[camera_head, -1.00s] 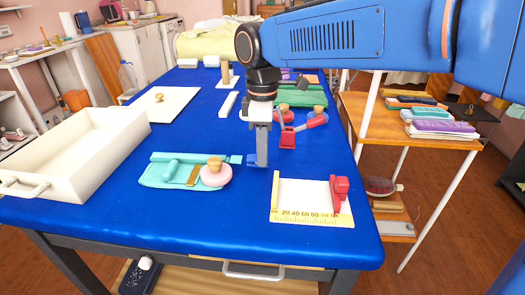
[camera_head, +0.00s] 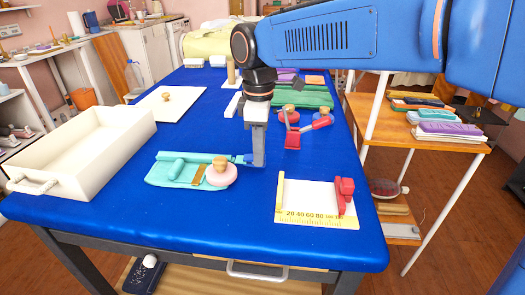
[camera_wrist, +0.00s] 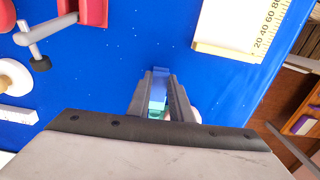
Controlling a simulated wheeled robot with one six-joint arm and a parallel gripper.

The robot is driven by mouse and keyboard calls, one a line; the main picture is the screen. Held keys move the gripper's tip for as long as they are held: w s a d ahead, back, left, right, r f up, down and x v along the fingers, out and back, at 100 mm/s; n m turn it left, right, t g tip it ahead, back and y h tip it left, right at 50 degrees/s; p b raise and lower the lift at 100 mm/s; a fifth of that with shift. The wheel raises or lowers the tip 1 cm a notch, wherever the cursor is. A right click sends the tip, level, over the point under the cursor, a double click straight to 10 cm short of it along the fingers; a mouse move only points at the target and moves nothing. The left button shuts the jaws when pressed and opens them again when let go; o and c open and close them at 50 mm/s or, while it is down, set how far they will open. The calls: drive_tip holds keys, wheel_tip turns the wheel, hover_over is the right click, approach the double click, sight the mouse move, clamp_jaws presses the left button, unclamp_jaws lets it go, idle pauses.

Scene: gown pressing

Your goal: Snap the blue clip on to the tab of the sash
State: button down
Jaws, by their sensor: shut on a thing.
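The teal sash (camera_head: 165,172) lies folded on the blue table, with a brown band and a pink round weight with a wooden knob (camera_head: 218,173) on it. Its tab points right, toward my gripper. My gripper (camera_head: 257,163) is low over the table at the sash's right end. It is shut on the blue clip (camera_head: 246,158), which shows between the fingers in the wrist view (camera_wrist: 159,88). The clip meets the tab's end, and a teal bit shows just below it in the wrist view. I cannot tell whether it is snapped on.
A white measuring board (camera_head: 308,198) with a red clamp (camera_head: 344,194) lies to the right. Red clamp tools (camera_head: 293,138) lie behind my gripper. A cream tray (camera_head: 85,150) stands at the left. The table front is clear.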

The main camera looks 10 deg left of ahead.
drive_tip(key=shift+a, duration=0.45)
idle(0.4)
drive_tip(key=c, duration=1.5)
unclamp_jaws()
wheel_tip(320, 180, up, 17)
drive_tip(key=shift+r, duration=0.2)
